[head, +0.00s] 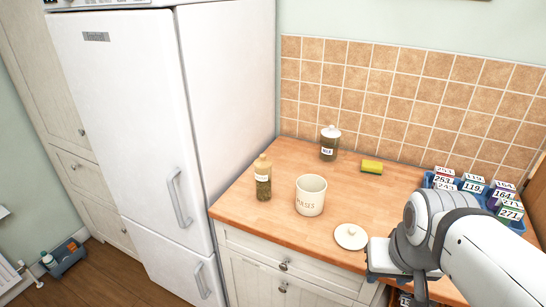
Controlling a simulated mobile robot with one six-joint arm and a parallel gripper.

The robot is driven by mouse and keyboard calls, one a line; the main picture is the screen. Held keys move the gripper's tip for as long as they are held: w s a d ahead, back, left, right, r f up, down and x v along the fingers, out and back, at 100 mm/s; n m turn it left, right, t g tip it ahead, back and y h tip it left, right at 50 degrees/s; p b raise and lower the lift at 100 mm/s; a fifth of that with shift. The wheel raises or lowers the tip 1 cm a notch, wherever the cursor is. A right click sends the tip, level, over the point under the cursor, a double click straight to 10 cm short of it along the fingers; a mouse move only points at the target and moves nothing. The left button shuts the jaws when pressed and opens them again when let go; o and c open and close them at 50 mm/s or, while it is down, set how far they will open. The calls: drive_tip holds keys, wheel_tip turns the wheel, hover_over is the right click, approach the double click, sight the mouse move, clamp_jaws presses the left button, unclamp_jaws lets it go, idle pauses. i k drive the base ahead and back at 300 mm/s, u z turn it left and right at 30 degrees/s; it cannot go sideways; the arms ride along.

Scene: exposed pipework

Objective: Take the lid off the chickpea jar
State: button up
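Three jars stand upright on the wooden counter, and I cannot read which one is marked chickpeas. A cream crock (311,196) with dark lettering stands open in the middle. A round cream lid (351,236) with a small knob lies flat on the counter in front of it to the right. A glass jar (263,180) with a tan stopper, a pale label and greenish-brown contents stands to the left. A glass jar (330,144) with a pale lid and label stands at the back. My gripper (396,279) is low at the counter's front edge, right of the loose lid; its fingers are mostly hidden.
A yellow and green sponge (371,166) lies near the tiled wall. A blue tray (429,181) of number-labelled boxes stands at the right, behind my arm. A tall white fridge (135,110) borders the counter's left. Bare counter lies between the crock and the sponge.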

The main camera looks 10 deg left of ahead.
sight(263, 162)
drive_tip(key=u, duration=0.4)
drive_tip(key=k, duration=0.1)
drive_tip(key=z, duration=3.5)
drive_tip(key=k, duration=1.85)
drive_tip(key=u, duration=2.5)
drive_tip(key=i, duration=0.75)
drive_tip(key=z, duration=0.05)
